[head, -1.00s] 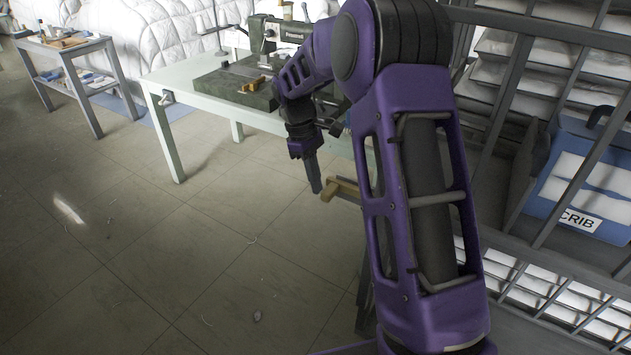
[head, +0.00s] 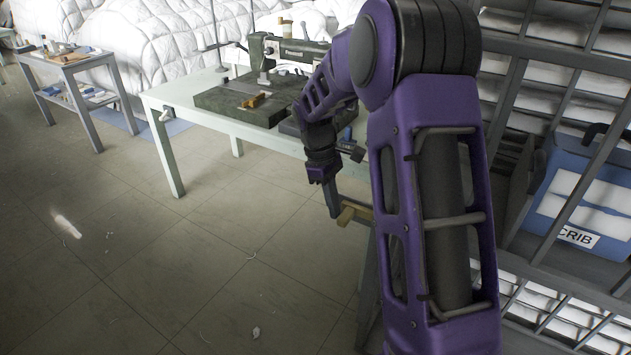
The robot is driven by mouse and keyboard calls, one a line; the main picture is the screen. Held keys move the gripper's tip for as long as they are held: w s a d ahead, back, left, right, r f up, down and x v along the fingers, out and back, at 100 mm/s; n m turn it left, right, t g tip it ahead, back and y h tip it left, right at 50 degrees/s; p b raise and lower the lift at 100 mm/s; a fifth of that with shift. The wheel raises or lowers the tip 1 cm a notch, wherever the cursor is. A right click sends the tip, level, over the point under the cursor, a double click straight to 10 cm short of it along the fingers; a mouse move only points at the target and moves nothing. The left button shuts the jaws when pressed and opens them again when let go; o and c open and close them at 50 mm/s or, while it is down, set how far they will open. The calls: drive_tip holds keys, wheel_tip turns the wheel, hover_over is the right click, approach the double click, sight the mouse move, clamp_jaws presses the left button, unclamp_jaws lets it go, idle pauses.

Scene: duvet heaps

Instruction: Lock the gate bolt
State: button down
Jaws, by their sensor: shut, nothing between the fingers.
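My gripper (head: 331,198) points down in front of the workbench, its grey fingers together and empty. Its tips are just left of the end of a tan bar-like piece (head: 353,212); I cannot tell whether they touch. The tan piece sticks out to the left from behind my arm, and its right part is hidden. I cannot tell whether it belongs to the gate bolt. A grey barred frame (head: 507,128) stands on the right, behind my arm. No bolt can be made out clearly on it.
A pale table (head: 172,95) with a dark green machine (head: 240,98) stands behind the gripper. A small grey side table (head: 75,58) is at the far left. A blue bin (head: 590,190) marked CRIB sits among the bars on the right.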

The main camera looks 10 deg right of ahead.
drive_tip(key=p+v, duration=0.2)
drive_tip(key=v, duration=1.5)
drive_tip(key=shift+w+a, duration=0.1)
